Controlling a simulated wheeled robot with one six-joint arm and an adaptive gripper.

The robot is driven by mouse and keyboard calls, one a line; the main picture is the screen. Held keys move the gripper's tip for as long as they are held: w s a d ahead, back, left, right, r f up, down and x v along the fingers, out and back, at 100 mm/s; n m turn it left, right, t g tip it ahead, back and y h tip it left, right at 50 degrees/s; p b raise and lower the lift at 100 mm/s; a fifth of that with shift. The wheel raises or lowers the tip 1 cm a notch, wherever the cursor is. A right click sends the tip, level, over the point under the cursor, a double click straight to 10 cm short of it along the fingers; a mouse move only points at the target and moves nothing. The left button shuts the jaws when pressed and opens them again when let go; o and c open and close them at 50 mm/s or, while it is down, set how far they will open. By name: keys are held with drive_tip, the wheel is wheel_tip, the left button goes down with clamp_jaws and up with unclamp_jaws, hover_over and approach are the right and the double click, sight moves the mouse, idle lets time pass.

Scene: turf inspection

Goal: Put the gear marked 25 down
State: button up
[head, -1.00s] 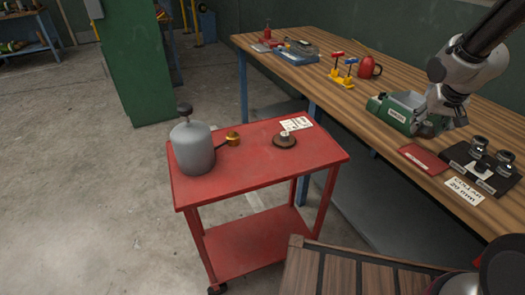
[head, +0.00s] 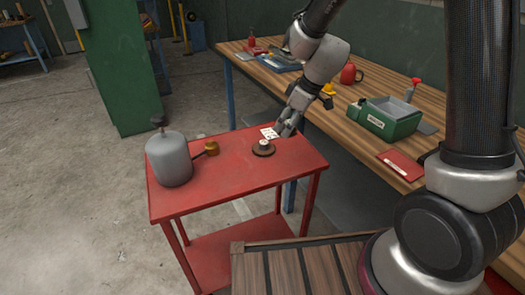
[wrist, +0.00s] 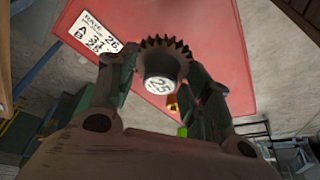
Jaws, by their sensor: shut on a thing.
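The gear marked 25 shows in the wrist view (wrist: 179,50) as a dark toothed wheel with a pale hub face bearing the number. My gripper (wrist: 163,78) is shut on it, with one finger on each side of the hub. In the head view my gripper (head: 282,131) is over the back right part of the red cart (head: 230,195).
The cart's front right is clear. A green box (head: 388,118) stands on the wooden bench.

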sight(275, 157)
drive_tip(key=shift+s+a+f+n+g, duration=0.2)
drive_tip(key=shift+a+f+n, duration=0.15)
drive_tip(key=shift+a, duration=0.25)
drive_tip(key=shift+s+a+f+n+g, duration=0.1)
drive_tip(key=shift+s+a+f+n, duration=0.1)
drive_tip(key=shift+a+n, duration=0.25)
wheel_tip(275, 157, down, 9)
drive_tip(key=shift+r, duration=0.1)
drive_tip(key=o, duration=1)
